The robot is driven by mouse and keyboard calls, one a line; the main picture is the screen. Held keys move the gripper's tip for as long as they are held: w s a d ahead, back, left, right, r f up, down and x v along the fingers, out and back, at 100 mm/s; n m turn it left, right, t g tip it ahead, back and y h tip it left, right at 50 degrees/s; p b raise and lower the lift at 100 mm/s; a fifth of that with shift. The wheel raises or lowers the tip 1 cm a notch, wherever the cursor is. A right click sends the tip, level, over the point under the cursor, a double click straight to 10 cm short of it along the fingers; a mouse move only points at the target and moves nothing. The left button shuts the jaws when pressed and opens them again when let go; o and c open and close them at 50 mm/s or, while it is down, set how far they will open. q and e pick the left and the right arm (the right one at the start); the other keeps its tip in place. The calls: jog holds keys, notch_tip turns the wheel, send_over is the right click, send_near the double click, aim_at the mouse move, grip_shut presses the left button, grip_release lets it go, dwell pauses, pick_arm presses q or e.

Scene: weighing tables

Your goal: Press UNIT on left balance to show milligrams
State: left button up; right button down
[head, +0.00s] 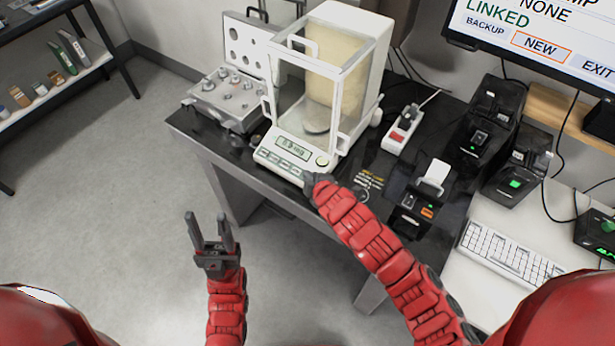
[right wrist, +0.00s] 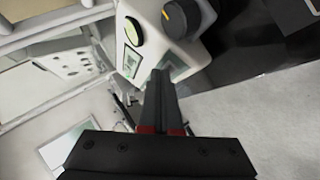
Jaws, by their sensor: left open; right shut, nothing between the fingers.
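The white balance (head: 287,150) with a glass draft shield stands on the black table. Its front panel carries a small lit display (head: 292,148), whose reading is too small to make out, and a row of green buttons (head: 283,163). My right gripper (head: 309,184) is shut and empty at the panel's front right corner. In the right wrist view its fingertips (right wrist: 160,78) are close to the panel (right wrist: 150,55); I cannot tell whether they touch it. The UNIT label is not readable. My left gripper (head: 210,232) is open and empty, above the floor in front of the table.
An open weight case (head: 228,105) stands left of the balance. A white and red device (head: 402,130), black devices (head: 487,120) and a small printer-like unit (head: 422,205) stand to the right. A keyboard (head: 515,258) and monitor (head: 540,40) are further right.

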dwell(0.4)
jog(key=shift+s+a+r+p, duration=0.1)
jog(key=shift+r+p, duration=0.05)
jog(key=shift+r, duration=0.2)
jog(key=shift+s+a+r+p, duration=0.1)
jog(key=shift+r+p, duration=0.05)
jog(key=shift+r, duration=0.2)
jog(key=shift+s+a+r+p, duration=0.15)
jog(key=shift+s+r+p, duration=0.15)
jog(key=shift+r, duration=0.5)
jog(key=shift+s+a+r+p, duration=0.2)
jog(key=shift+r+p, duration=0.25)
jog(key=shift+r, duration=0.3)
jog(key=shift+s+a+r+p, duration=0.1)
jog(key=shift+s+r+p, duration=0.2)
jog(key=shift+r, duration=0.5)
jog(key=shift+w, duration=0.1)
